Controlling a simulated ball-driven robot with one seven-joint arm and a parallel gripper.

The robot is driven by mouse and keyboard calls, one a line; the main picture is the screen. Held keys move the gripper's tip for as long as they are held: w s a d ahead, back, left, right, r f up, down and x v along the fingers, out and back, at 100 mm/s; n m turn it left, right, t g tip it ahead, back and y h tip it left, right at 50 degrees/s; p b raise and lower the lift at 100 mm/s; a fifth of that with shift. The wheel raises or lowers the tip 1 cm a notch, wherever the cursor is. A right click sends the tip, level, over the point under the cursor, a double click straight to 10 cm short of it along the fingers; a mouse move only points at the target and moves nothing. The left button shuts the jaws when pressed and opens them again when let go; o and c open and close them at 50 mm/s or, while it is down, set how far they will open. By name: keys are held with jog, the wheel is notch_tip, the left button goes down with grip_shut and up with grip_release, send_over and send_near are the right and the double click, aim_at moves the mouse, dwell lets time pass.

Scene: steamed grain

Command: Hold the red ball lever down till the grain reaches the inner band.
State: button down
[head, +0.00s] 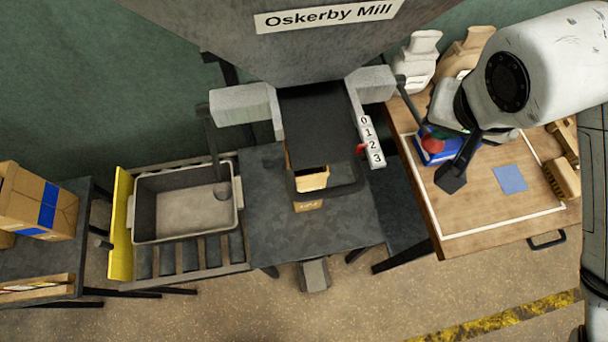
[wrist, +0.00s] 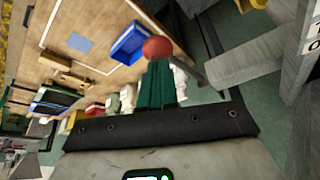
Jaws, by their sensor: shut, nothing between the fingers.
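The red ball (head: 432,144) is at the end of a dark lever arm (head: 411,103) on the right side of the mill. My gripper (head: 440,131) is shut and empty beside the ball, partly hidden by my arm. In the wrist view, the ball (wrist: 157,47) shows right at the tips of the dark green fingers (wrist: 158,80); I cannot tell whether they touch. A tan open container (head: 308,204) stands under the mill's dark chute (head: 318,120), which hides much of it. I cannot make out grain or an inner band. A red pointer (head: 362,149) is near the 2 on the 0–3 scale.
A grey tub (head: 137,212) sits on a slatted stand at the left. The wooden table (head: 478,215) at the right holds a blue bin (head: 425,157), a blue square (head: 510,179) and wooden blocks. Pale sacks (head: 420,55) stand behind. Bare bench (head: 258,215) lies left of the container.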

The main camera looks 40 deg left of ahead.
jog(key=shift+f+b, duration=3.75)
jog(key=shift+b, duration=0.15)
dwell(3.0)
notch_tip(320, 180, up, 9)
jog(key=p, duration=0.3)
jog(key=shift+r, duration=0.15)
